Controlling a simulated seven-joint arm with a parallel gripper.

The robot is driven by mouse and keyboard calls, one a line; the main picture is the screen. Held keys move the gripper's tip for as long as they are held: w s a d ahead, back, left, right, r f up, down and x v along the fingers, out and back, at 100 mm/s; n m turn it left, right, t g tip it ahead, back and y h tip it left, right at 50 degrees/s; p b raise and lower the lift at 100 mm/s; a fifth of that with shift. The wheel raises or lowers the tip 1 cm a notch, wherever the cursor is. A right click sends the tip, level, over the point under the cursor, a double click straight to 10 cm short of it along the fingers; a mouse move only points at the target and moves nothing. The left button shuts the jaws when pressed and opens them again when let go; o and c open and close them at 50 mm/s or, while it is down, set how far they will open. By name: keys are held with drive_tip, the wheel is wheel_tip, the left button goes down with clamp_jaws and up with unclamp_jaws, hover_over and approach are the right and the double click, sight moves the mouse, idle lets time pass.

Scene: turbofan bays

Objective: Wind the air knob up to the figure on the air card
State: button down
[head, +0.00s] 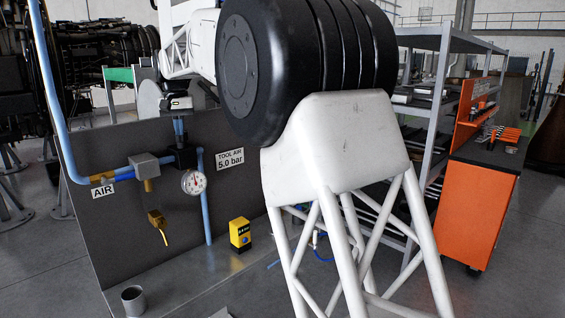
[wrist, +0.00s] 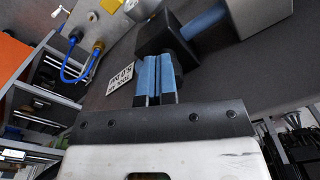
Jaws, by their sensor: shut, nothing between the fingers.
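The black air regulator with its knob (head: 184,157) sits on the blue pipe run on the dark panel; it also shows in the wrist view (wrist: 160,42). A round white gauge (head: 193,182) hangs just below it; its needle is too small to read. The air card (head: 230,159) reads "TOOL AIR 5.0 bar" to the right, and it shows rotated in the wrist view (wrist: 119,72). My gripper (head: 179,134) points down just above the regulator. Its blue fingers (wrist: 157,60) are together and empty, their tips close to the black part; contact cannot be told.
A grey valve block (head: 145,166) and an AIR label (head: 103,191) stand left of the regulator. A brass fitting (head: 158,224) hangs below. A yellow box (head: 240,234) and a grey cup (head: 133,300) stand on the bench. An orange cabinet (head: 478,205) stands right.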

drive_tip(key=shift+a+f, duration=0.2)
drive_tip(key=shift+f, duration=0.4)
drive_tip(key=shift+a+f, duration=0.15)
drive_tip(key=shift+f, duration=0.45)
drive_tip(key=shift+s+d, duration=0.15)
drive_tip(key=shift+s, duration=0.15)
drive_tip(key=shift+s+d+r, duration=0.1)
drive_tip(key=shift+d+r, duration=0.05)
drive_tip(key=shift+r, duration=0.35)
drive_tip(key=shift+r, duration=0.1)
wheel_tip(320, 180, up, 6)
drive_tip(key=shift+r, duration=0.1)
idle(0.3)
